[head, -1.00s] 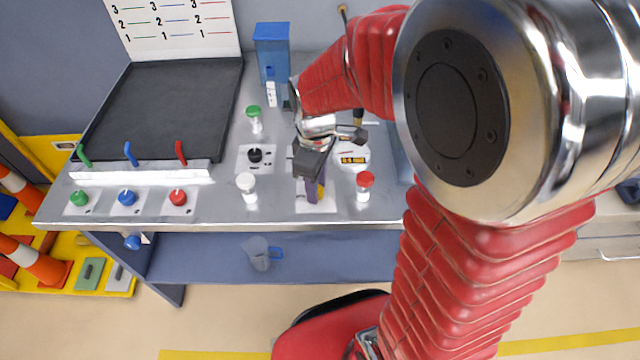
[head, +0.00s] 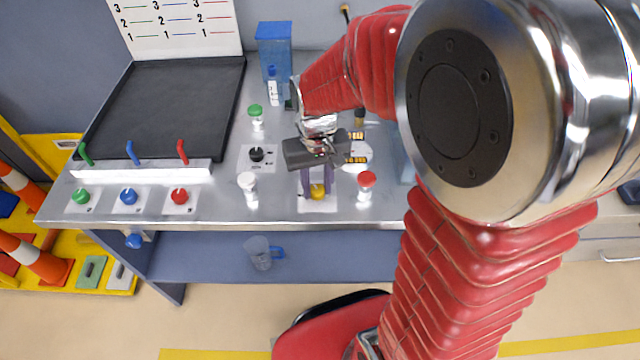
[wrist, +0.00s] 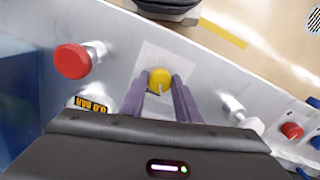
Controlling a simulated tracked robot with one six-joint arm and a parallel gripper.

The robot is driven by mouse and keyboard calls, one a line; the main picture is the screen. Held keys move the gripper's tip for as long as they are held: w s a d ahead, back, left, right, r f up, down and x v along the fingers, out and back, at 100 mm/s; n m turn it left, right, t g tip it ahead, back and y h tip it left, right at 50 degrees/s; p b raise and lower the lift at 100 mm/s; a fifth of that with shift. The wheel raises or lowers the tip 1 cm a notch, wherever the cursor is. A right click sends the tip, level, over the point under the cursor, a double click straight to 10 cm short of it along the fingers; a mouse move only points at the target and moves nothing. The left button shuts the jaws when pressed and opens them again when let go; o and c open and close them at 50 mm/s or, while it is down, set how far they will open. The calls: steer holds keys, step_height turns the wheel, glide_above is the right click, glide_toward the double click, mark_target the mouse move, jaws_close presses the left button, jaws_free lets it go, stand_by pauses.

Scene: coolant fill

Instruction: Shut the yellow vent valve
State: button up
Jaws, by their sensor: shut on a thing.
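The yellow vent valve (head: 317,191) is a small round knob on a pale square plate near the front edge of the steel bench. In the wrist view the yellow knob (wrist: 160,79) sits between the purple fingertips, with a pale pointer mark on its near side. My gripper (head: 316,189) reaches down over the knob from behind, its fingers on either side, shut on it. The gripper also shows in the wrist view (wrist: 160,88). The fingers hide parts of the knob's sides.
A white-capped bottle (head: 247,185) stands left of the valve and a red-capped one (head: 366,184) right. A black knob (head: 256,154) is behind left. A round gauge with a digital display (head: 358,157) is behind right. Green, blue and red (head: 179,197) knobs line the bench's left front.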

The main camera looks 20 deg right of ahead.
mark_target(317, 190)
steer(key=m, duration=0.4)
steer(key=shift+a+m, duration=0.1)
steer(key=shift+m, duration=0.3)
steer(key=o, duration=1)
steer(key=shift+o, duration=0.2)
steer(key=shift+r, duration=0.4)
step_height(317, 190, up, 13)
